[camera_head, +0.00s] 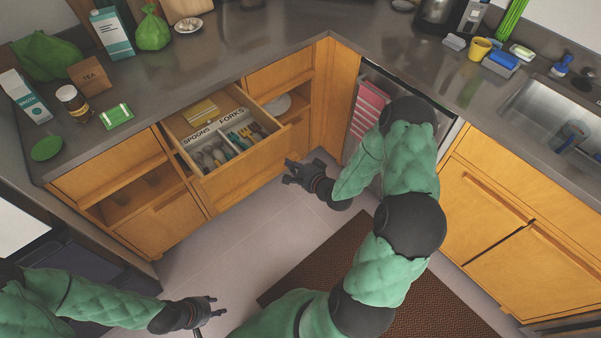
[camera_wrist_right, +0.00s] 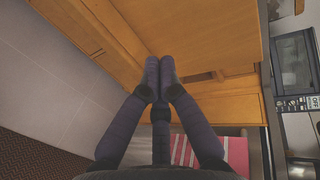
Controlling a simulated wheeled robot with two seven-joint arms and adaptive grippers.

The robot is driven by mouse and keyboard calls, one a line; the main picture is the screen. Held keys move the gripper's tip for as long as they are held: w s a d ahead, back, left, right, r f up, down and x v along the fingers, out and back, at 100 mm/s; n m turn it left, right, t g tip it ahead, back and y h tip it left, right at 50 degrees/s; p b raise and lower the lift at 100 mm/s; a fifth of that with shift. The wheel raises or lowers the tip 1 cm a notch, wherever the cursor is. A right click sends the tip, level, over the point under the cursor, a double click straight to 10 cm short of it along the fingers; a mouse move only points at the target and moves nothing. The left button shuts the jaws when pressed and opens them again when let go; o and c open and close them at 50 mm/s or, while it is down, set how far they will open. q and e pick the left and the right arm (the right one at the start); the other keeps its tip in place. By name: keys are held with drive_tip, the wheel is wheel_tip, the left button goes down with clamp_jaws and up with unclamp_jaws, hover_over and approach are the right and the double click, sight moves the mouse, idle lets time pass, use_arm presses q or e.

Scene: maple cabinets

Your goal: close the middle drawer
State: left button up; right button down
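The middle drawer (camera_head: 247,170) is pulled out of the left cabinet run, its wooden front standing away from the cabinet. Its tray holds spoons and forks under labels, with a yellow box at the back. My right gripper (camera_head: 289,172) is low, near the right end of the drawer front; I cannot tell if it touches. In the right wrist view my right gripper (camera_wrist_right: 160,76) has its fingertips together with nothing between them, in front of wooden panels (camera_wrist_right: 205,35). My left gripper (camera_head: 211,306) is empty above the floor at lower left, its fingers apart.
An open shelf with a plate (camera_head: 277,103) is right of the drawer. A red striped towel (camera_head: 370,105) hangs beyond my right arm; it also shows in the wrist view (camera_wrist_right: 232,152). A brown mat (camera_head: 330,270) lies on the floor. Floor before the drawer is clear.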

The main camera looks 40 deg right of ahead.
sight(279, 153)
drive_tip(key=w, duration=0.3)
drive_tip(key=shift+a+b, duration=0.1)
drive_tip(key=shift+b, duration=0.3)
use_arm(q)
drive_tip(key=shift+f, duration=0.55)
use_arm(e)
drive_tip(key=shift+w, duration=0.3)
drive_tip(key=shift+w, duration=0.1)
